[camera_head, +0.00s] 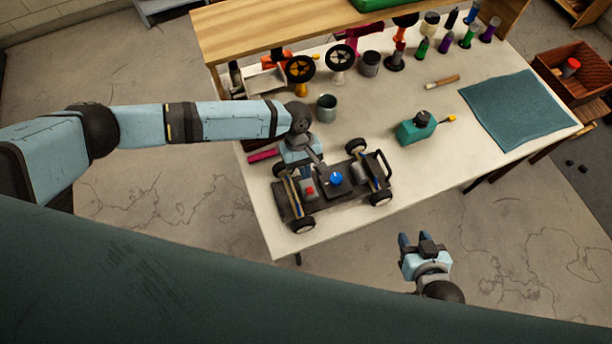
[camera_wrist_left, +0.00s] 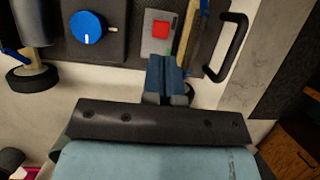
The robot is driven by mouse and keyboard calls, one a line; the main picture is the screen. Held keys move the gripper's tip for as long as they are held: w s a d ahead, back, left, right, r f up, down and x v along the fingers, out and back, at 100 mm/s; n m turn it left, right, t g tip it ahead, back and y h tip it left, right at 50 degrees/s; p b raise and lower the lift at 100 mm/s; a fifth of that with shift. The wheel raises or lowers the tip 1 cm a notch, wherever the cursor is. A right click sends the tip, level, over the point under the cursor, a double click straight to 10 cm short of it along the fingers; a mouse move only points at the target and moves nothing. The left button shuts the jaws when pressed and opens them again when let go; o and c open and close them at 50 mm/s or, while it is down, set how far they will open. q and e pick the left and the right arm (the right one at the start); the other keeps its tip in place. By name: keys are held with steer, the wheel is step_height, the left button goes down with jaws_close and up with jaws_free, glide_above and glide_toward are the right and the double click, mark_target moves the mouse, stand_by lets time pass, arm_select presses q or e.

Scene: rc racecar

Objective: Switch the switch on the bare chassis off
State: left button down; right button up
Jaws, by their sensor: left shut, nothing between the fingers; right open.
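The bare chassis (camera_head: 348,194) stands on the white workbench, a black frame with four wheels and no body shell. Its red switch (camera_head: 309,190) sits on a small pale plate at its left part; the switch also shows in the left wrist view (camera_wrist_left: 160,30). A blue dial (camera_head: 336,178) is beside it. My left gripper (camera_head: 305,176) is shut and empty over the chassis. In the left wrist view its fingertips (camera_wrist_left: 165,62) are just below the switch plate; I cannot tell whether they touch it. My right gripper (camera_head: 413,240) is open and empty, off the bench's front edge.
Spare wheels on stands, paint bottles and a teal mat (camera_head: 516,109) are farther back and right. A black bar handle (camera_wrist_left: 234,46) rises at the chassis end near my left fingers.

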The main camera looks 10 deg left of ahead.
arm_select(q)
steer(key=v, duration=1)
steer(key=shift+r+b, duration=0.4)
